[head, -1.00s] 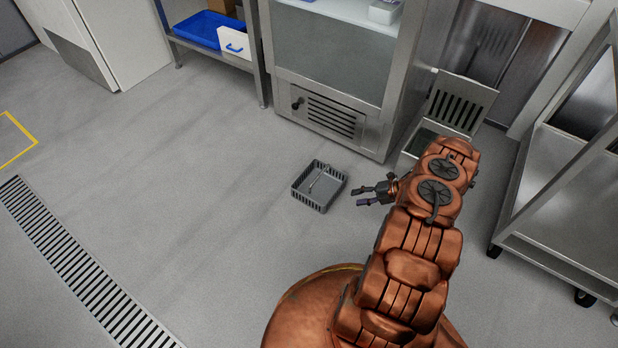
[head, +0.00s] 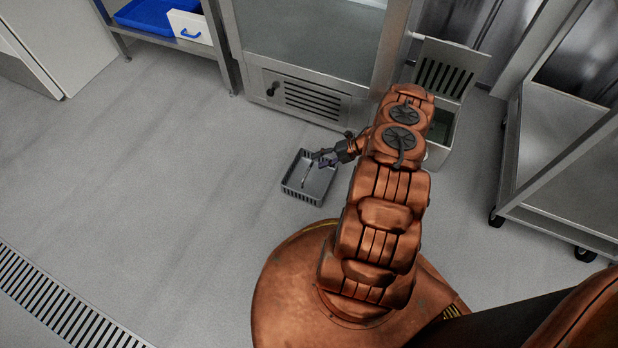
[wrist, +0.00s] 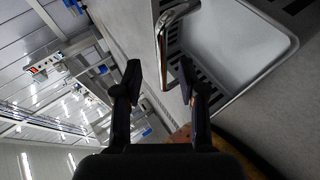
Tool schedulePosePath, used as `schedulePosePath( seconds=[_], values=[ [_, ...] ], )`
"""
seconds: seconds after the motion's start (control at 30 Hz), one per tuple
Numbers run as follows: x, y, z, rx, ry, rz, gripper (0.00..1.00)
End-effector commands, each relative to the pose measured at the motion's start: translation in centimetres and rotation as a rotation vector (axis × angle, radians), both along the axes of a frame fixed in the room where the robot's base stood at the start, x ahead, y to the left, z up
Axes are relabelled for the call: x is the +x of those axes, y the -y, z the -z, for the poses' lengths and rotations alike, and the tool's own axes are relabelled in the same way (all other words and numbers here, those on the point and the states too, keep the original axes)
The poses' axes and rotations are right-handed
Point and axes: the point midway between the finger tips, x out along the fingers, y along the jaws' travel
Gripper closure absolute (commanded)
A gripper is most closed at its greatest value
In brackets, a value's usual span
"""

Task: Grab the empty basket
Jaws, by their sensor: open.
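The empty basket (head: 296,188) is a small grey slatted tray on the floor, with a thin metal handle (head: 307,172) across it. In the wrist view the basket (wrist: 235,50) fills the upper right, and its handle (wrist: 166,50) shows close up, just above and between my fingers. My gripper (head: 322,159) is at the basket's upper right side, its fingers over the rim. In the wrist view my gripper (wrist: 158,85) is open, with a gap between the two fingertips. I cannot tell whether a finger touches the handle.
A steel cabinet (head: 308,50) with a vented base stands behind the basket. A bin with a slotted lid (head: 447,70) is right of it, behind my arm. A wheeled steel cart (head: 565,170) is at the right. The floor to the left is clear up to a drain grate (head: 60,300).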

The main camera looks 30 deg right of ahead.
Motion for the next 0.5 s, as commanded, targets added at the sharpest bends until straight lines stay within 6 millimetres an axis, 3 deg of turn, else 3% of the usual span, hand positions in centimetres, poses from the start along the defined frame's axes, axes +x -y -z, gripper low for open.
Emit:
schedulePosePath(
  seconds=[0.3,0.5],
  values=[
    [1.4,-3.0,2.3,-0.003,0.001,0.000,0.59],
    [1.7,-3.3,2.4,-0.002,0.001,0.004,0.59]
  ],
)
